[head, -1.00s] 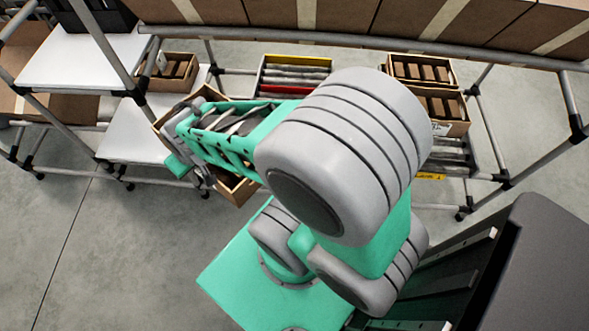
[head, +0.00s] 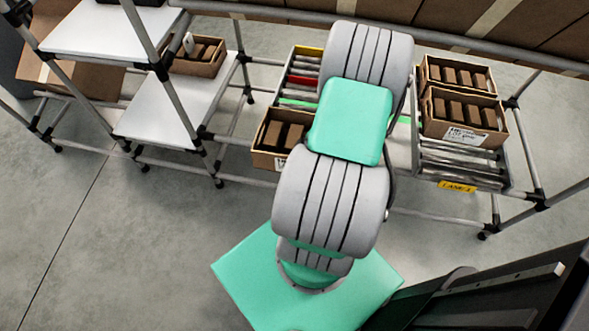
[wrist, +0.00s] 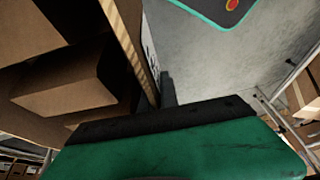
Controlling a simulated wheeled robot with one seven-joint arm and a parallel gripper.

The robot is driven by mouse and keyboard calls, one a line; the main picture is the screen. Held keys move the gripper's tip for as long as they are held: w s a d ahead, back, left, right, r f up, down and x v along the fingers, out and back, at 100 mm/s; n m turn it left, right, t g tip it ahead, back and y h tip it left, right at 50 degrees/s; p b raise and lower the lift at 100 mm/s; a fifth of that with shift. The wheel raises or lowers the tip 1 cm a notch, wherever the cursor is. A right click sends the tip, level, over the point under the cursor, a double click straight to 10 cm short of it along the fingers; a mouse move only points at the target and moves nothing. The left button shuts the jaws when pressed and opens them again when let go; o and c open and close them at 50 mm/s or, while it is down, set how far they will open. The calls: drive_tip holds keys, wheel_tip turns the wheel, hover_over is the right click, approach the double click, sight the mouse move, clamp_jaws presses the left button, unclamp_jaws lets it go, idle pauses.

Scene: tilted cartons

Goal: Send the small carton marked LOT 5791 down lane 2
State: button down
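A small open brown carton (head: 265,157) with dark brown blocks inside is at the front of the left roller lane in the head view, left of my arm. A white label shows on its front but is too small to read. In the wrist view the carton (wrist: 128,48) is close up at left, tilted, with its labelled wall edge-on. My gripper (wrist: 166,97) is at that wall, with a dark finger beside its outer face, and appears shut on it. The inner finger is hidden. In the head view my arm hides the gripper and most of the middle lane.
Two similar cartons (head: 462,118) stand on the right lane, whose yellow sign (head: 457,187) seems to read LANE 3. Another carton (head: 197,56) sits on a white shelf at left. Grey frame posts stand between.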

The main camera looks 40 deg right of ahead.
sight(283, 128)
drive_tip(key=w+d+f+b, duration=0.1)
drive_tip(key=w+d+b, duration=0.1)
drive_tip(key=d, duration=0.1)
drive_tip(key=w+d+f+b, duration=0.1)
drive_tip(key=w+d+b, duration=0.1)
drive_tip(key=d+b, duration=0.1)
drive_tip(key=w+d+f+b, duration=0.1)
drive_tip(key=w+d+b, duration=0.1)
drive_tip(key=w+d, duration=0.1)
drive_tip(key=shift+f+b, duration=0.3)
drive_tip(key=shift+b, duration=0.05)
drive_tip(key=shift+a+f+b, duration=0.1)
drive_tip(key=shift+f+b, duration=0.55)
drive_tip(key=shift+f, duration=0.25)
drive_tip(key=shift+f, duration=0.1)
drive_tip(key=shift+s, duration=0.1)
drive_tip(key=c, duration=1.6)
unclamp_jaws()
drive_tip(key=shift+o, duration=0.2)
wheel_tip(283, 128, up, 6)
drive_tip(key=p, duration=0.4)
drive_tip(key=shift+o, duration=0.2)
